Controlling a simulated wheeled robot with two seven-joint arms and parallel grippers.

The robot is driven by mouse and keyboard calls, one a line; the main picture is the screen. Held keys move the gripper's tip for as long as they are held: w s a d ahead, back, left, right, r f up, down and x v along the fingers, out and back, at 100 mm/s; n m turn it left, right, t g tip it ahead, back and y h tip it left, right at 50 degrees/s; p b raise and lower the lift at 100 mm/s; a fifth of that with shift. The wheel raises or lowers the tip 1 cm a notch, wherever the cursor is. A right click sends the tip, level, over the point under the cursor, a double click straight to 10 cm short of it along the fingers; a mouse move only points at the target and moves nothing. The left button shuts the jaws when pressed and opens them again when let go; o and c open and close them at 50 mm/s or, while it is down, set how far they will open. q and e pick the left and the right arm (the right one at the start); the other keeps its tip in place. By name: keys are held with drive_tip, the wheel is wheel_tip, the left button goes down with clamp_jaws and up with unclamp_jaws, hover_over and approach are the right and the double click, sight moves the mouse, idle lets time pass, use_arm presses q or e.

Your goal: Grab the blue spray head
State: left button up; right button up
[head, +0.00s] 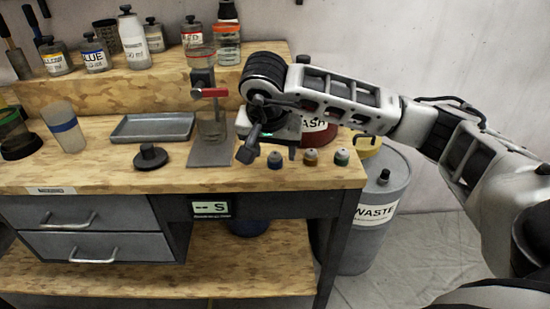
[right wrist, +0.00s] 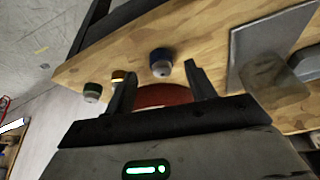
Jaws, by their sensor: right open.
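The blue spray head (head: 275,160) is a small cap with a grey top, standing on the wooden bench near its front edge. Orange (head: 311,157) and green (head: 342,157) ones stand in a row to its right. My right gripper (head: 270,147) is open and empty above and just behind the blue one. In the right wrist view the blue spray head (right wrist: 161,62) shows between and just past the open fingertips (right wrist: 161,70). The orange one (right wrist: 119,77) is partly behind one finger; the green one (right wrist: 92,91) is clear. My left gripper is out of view.
A red container labelled WASH (head: 319,137) stands behind the spray heads, partly hidden by my arm. A stand with a red clamp (head: 209,93) is to the left, beside a black disc (head: 149,156) and grey tray (head: 153,127). A WASTE drum (head: 378,208) stands right of the bench.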

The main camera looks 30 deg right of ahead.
sight(274, 157)
drive_tip(key=shift+x, duration=1.5)
drive_tip(key=shift+a, duration=0.1)
drive_tip(key=c, duration=1.1)
drive_tip(key=shift+o, duration=0.2)
drive_tip(key=shift+r, duration=0.2)
